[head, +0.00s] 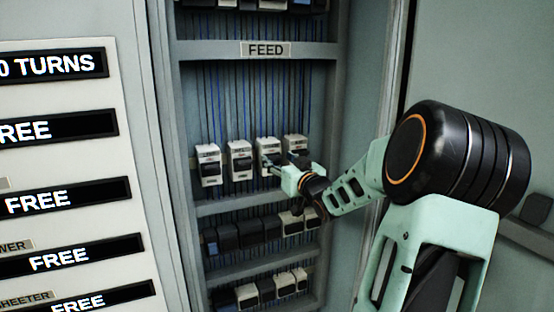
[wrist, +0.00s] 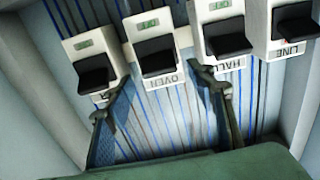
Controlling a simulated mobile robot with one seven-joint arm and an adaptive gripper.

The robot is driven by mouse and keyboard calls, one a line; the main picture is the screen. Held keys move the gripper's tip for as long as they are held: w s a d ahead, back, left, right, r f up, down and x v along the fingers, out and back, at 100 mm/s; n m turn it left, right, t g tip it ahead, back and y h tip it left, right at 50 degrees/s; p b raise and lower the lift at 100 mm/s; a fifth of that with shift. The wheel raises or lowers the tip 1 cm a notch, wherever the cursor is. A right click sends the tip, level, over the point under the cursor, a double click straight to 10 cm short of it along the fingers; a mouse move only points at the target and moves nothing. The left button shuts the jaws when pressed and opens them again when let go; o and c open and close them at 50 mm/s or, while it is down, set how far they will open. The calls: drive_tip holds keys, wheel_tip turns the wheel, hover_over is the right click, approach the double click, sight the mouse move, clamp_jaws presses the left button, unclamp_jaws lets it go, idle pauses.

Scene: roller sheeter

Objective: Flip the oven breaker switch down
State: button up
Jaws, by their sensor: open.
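The oven breaker (wrist: 152,52) is a white block with a black lever and an "OVEN" label, second from left in the row in the wrist view. One fingertip is below and left of the oven breaker, the other below and right, near the "HALL" breaker. In the head view my gripper (head: 276,172) is in front of the right part of the row.
The "HALL" breaker (wrist: 226,36) and "LINE" breaker (wrist: 296,22) stand to the right, another breaker (wrist: 94,68) to the left. Cabinet side walls flank the row. A "FEED" shelf (head: 265,50) is above, more breakers (head: 250,232) below. Display panels (head: 62,196) are at left.

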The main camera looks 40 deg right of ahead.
drive_tip(key=shift+x, duration=0.9)
drive_tip(key=c, duration=1.2)
drive_tip(key=shift+o, duration=0.2)
drive_tip(key=shift+f, duration=0.1)
